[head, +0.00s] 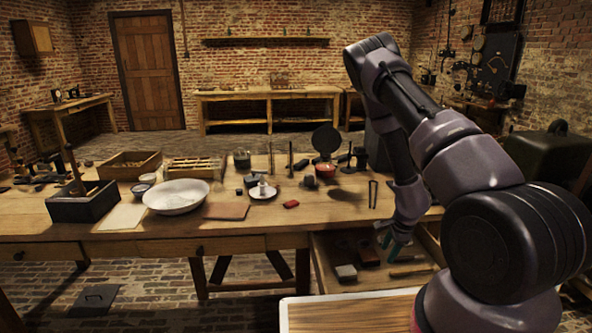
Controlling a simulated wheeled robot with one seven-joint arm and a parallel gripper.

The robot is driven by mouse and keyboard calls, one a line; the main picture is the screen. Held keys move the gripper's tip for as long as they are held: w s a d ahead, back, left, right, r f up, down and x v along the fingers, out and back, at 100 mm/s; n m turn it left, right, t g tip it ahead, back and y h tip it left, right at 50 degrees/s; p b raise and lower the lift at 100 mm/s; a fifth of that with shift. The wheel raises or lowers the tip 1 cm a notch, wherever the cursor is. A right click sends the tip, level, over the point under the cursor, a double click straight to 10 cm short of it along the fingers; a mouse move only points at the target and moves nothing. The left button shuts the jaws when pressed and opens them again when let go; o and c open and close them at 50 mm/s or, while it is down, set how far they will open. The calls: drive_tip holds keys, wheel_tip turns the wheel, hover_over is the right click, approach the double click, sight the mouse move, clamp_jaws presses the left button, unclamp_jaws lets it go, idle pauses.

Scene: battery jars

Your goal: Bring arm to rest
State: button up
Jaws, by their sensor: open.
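My gripper (392,247) hangs from my bent arm on the right side of the head view. It points down over the open drawer (323,270) at the front of the workbench, its fingers apart and nothing seen between them. A pale block (346,272), a dark red block (368,254) and a rod-like tool (412,270) lie in the drawer below and around the gripper. How high the gripper is above the drawer floor is hard to tell. My arm hides the right end of the bench.
The workbench (265,222) holds a white bowl (176,197), a dark box (84,206), wooden trays (130,166), a saucer (263,192), a small red item (291,204) and upright rods. Brick floor shows at lower left.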

drive_tip(key=a+r+n+t+y, duration=0.15)
drive_tip(key=a+r, duration=0.35)
drive_tip(key=r, duration=0.6)
drive_tip(key=a+r+n+y, duration=0.25)
drive_tip(key=a+r, duration=0.25)
drive_tip(key=r, duration=0.6)
drive_tip(key=a+r+n+y, duration=0.2)
drive_tip(key=a+r, duration=0.3)
drive_tip(key=r, duration=0.7)
drive_tip(key=s+d+r+n+t+h, duration=0.1)
drive_tip(key=s+d+r+n+h, duration=0.1)
drive_tip(key=s+r, duration=0.7)
drive_tip(key=s+d+r+n+t+h, duration=0.2)
drive_tip(key=s+r+n, duration=0.3)
drive_tip(key=s+r, duration=0.5)
drive_tip(key=shift+s+h, duration=0.3)
drive_tip(key=shift+h, duration=0.1)
drive_tip(key=shift+d, duration=0.1)
